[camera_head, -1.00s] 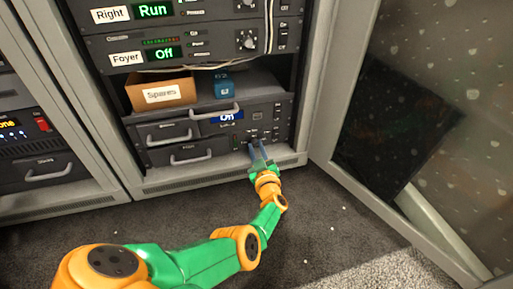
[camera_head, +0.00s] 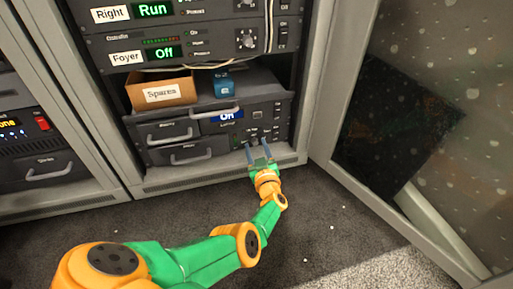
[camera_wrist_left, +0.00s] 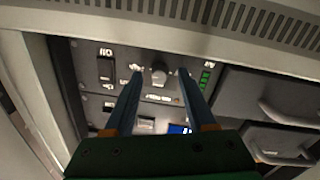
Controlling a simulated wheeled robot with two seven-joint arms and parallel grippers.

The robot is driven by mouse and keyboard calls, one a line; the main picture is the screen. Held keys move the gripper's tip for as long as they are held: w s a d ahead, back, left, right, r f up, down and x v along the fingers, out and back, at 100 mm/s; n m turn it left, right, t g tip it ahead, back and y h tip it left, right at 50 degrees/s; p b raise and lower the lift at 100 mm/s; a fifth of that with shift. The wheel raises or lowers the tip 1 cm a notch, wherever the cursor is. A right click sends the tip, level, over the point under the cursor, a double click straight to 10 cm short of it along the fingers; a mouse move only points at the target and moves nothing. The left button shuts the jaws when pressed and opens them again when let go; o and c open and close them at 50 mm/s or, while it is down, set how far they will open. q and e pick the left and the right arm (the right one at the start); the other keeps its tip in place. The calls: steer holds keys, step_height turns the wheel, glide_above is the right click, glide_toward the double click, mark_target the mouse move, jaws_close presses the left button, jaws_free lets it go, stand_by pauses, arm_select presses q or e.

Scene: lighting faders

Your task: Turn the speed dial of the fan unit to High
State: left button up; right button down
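The low rack unit (camera_head: 272,118) with a lit "On" display (camera_head: 227,116) is in front of my left gripper (camera_head: 258,151); its labels are too small to confirm it as the fan unit. In the left wrist view a grey round dial (camera_wrist_left: 159,73) shows on its panel, between the two fingers. My left gripper (camera_wrist_left: 160,82) is open, with one blue finger on each side of the dial in the picture. I cannot tell whether the fingers touch it, or which setting it points to. My right gripper is not in view.
A box marked Spares (camera_head: 163,92) and a blue item (camera_head: 224,85) sit on the shelf above. Drawer handles (camera_head: 191,156) stick out left of the gripper. An open glass door (camera_head: 440,130) stands at right. A green light strip (camera_wrist_left: 206,76) is near one finger.

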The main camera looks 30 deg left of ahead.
arm_select(q)
steer(key=p+v, duration=0.4)
steer(key=v, duration=0.3)
steer(key=shift+r, duration=0.1)
